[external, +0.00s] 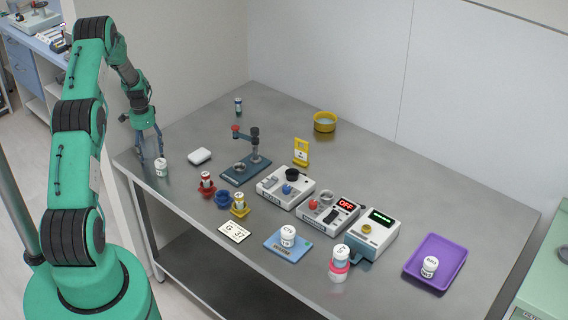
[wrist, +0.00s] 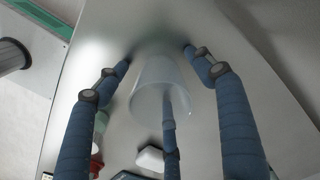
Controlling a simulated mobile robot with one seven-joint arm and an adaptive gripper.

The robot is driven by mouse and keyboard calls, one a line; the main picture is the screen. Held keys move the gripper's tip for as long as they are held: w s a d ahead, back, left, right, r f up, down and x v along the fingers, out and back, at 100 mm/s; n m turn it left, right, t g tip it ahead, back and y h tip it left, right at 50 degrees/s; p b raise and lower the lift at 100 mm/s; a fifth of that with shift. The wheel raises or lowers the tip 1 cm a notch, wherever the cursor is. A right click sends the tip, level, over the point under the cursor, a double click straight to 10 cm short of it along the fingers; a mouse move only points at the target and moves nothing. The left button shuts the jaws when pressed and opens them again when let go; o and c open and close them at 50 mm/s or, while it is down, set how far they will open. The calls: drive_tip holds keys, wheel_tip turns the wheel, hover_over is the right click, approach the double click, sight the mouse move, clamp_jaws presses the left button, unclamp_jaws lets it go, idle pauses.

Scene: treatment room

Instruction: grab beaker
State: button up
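The beaker (wrist: 150,90) is a clear, empty-looking cup in the wrist view, between the blue fingers of my gripper (wrist: 158,57). Two fingers stand apart on its left and right, with small gaps seeming to show at their tips. The third finger overlaps its lower right part; contact there cannot be told. In the external view my gripper (external: 150,150) points down at the table's left corner. The beaker is hard to make out there.
A white jar (external: 161,168) stands close beside my fingers on the steel table (external: 375,175). A white box (external: 199,156) lies to the right. The table's back left is mostly clear.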

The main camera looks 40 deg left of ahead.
drive_tip(key=c, duration=1)
drive_tip(key=shift+r, duration=0.1)
drive_tip(key=shift+r, duration=4.9)
